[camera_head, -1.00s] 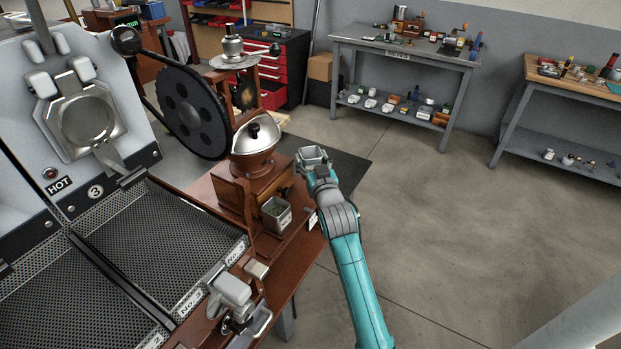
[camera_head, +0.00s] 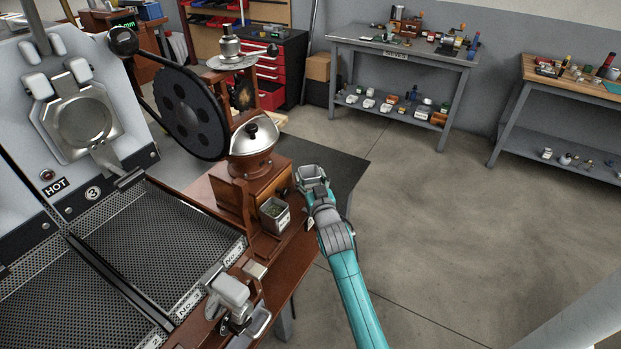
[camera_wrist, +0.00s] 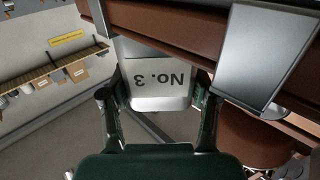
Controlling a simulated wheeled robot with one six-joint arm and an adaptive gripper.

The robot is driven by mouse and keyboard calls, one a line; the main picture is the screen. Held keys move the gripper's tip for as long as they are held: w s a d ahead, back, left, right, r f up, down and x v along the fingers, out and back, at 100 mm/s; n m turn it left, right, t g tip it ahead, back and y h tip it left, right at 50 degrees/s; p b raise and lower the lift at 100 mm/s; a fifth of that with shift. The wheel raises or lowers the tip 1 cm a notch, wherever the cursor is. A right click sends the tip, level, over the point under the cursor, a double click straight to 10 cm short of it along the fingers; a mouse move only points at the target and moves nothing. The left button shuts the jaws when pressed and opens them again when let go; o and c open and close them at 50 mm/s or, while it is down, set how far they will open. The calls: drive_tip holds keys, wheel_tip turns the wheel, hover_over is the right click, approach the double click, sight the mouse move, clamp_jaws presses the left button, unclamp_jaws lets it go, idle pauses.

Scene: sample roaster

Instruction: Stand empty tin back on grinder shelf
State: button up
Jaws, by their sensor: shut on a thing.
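My gripper (camera_head: 314,184) is shut on a grey square tin (camera_head: 311,172), held open end up to the right of the grinder. In the wrist view the tin (camera_wrist: 158,88) sits between the two fingers (camera_wrist: 156,104), and its label "No. 3" reads upside down. The inside looks bare and grey in the head view. The grinder (camera_head: 249,160) has a silver dome, a wooden body and a black flywheel. A second square tin (camera_head: 274,217) with greenish contents stands on the wooden shelf (camera_head: 262,246) at its foot. I cannot tell whether the held tin touches anything.
The roaster (camera_head: 120,250) with its mesh trays fills the left. A dark surface (camera_head: 345,171) lies behind the held tin. In the wrist view, a grey metal face (camera_wrist: 265,55) is close on the right. Open floor (camera_head: 430,230) lies to the right; benches stand behind.

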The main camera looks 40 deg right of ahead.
drive_tip(key=o, duration=1.3)
drive_tip(key=shift+r, duration=0.1)
drive_tip(key=v, duration=1.2)
drive_tip(key=s+a+f+n+y, duration=0.15)
drive_tip(key=s+a+f, duration=0.25)
drive_tip(key=s+a, duration=0.4)
drive_tip(key=s+a+f+n+y, duration=0.1)
drive_tip(key=s+a+f+y, duration=0.4)
drive_tip(key=s, duration=0.6)
drive_tip(key=s+a+r+n, duration=0.1)
drive_tip(key=s+a, duration=0.3)
drive_tip(key=s, duration=0.6)
drive_tip(key=s+a+r+n+g+y, duration=0.1)
drive_tip(key=s+a+r, duration=0.3)
drive_tip(key=s, duration=0.6)
drive_tip(key=shift+r+g, duration=0.2)
drive_tip(key=shift+g, duration=0.1)
